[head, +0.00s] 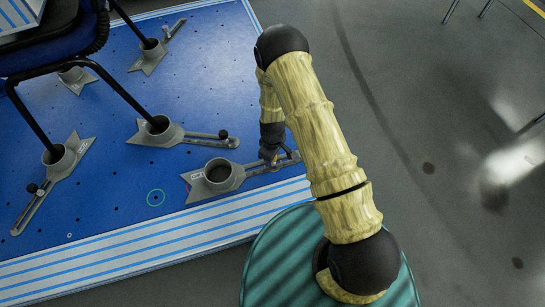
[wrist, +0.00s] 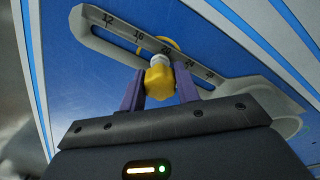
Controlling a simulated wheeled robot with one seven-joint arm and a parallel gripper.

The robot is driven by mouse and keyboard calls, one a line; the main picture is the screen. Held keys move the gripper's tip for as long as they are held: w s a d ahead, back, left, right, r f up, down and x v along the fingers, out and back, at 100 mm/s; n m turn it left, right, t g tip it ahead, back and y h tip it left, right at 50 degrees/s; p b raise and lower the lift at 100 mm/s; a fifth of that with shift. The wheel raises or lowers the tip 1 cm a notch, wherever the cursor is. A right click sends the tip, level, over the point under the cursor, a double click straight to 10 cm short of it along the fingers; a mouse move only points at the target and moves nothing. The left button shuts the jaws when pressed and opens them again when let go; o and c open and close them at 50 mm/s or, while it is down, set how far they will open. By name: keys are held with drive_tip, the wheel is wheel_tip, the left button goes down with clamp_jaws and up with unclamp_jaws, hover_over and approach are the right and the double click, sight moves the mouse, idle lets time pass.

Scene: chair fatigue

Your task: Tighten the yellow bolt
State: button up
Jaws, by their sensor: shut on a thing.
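The yellow bolt (wrist: 159,82) is a knobbed yellow head on a pale shank, at the slot of a grey slotted arm (wrist: 112,37) with numbers along it. My gripper (wrist: 160,90) has its two purple fingers on either side of the yellow head and is shut on it. In the head view my gripper (head: 271,158) is at the right end of the grey clamp (head: 208,186) with the round cup, low over the blue platform (head: 110,185). The bolt is mostly hidden there by the gripper.
Other grey clamps with dark knobs stand on the platform, one (head: 180,136) just behind. Black chair legs (head: 122,92) rise at the upper left. The platform has a striped front edge (head: 150,243). Grey floor (head: 440,160) is open to the right.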

drive_tip(key=shift+a+m, duration=0.2)
drive_tip(key=shift+m, duration=0.5)
drive_tip(key=shift+r+m+p, duration=0.2)
drive_tip(key=shift+m+p, duration=0.3)
drive_tip(key=shift+m, duration=0.1)
drive_tip(key=m, duration=0.2)
drive_tip(key=shift+w+a+f+m+p, duration=0.1)
drive_tip(key=shift+f+m+p, duration=0.05)
drive_tip(key=shift+m+p, duration=0.25)
drive_tip(key=shift+m+p, duration=0.4)
drive_tip(key=shift+m, duration=0.2)
drive_tip(key=m, duration=0.2)
drive_tip(key=shift+m+p, duration=0.35)
drive_tip(key=shift+m, duration=0.05)
